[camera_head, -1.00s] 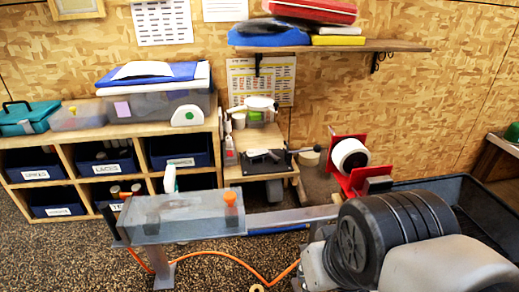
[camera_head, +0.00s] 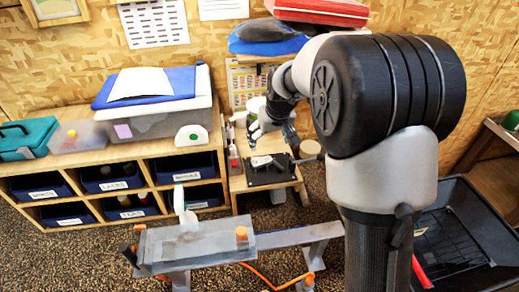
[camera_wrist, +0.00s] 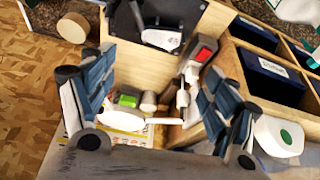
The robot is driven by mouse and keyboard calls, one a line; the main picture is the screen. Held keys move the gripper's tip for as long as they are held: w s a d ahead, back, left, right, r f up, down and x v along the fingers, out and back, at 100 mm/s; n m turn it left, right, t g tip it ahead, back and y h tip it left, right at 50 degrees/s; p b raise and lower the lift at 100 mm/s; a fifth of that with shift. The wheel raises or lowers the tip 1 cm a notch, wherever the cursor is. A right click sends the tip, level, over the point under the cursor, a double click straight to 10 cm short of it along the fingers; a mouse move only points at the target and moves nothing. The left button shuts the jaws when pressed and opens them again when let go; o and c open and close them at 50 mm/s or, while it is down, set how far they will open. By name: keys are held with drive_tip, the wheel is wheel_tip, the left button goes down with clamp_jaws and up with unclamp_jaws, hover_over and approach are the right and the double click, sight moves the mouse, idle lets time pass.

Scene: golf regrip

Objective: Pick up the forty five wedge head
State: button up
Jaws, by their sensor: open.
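A small pale grey and white piece, likely the wedge head (camera_head: 262,161), lies on a black mat (camera_head: 266,177) on the small wooden bench. It also shows in the wrist view (camera_wrist: 162,38), beyond my fingertips. No number on it can be read. My gripper (camera_head: 264,124) is above the back of this bench, apart from the piece. In the wrist view my gripper (camera_wrist: 155,75) has its two padded fingers spread wide with nothing held between them.
Between and below the fingers are a clear tub with green contents (camera_wrist: 128,100), a white-handled tool and a red-labelled bottle (camera_wrist: 203,53). A round tan disc (camera_wrist: 73,27) is beside the mat. A cubby shelf (camera_head: 130,165) stands left. A grey workbench (camera_head: 200,245) is in front.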

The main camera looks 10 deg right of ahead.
sight(263, 159)
drive_tip(key=shift+o, duration=0.4)
drive_tip(key=x, duration=1)
drive_tip(key=shift+f, duration=0.2)
drive_tip(key=shift+w+p+x, duration=0.15)
drive_tip(key=shift+p+x, duration=0.2)
drive_tip(key=shift+x, duration=1.2)
drive_tip(key=shift+w+p+x, duration=0.15)
drive_tip(key=shift+p+x, duration=0.15)
drive_tip(key=shift+x, duration=1.25)
drive_tip(key=shift+d+r, duration=0.1)
drive_tip(key=shift+r, duration=0.05)
drive_tip(key=shift+c, duration=0.4)
drive_tip(key=c, duration=0.9)
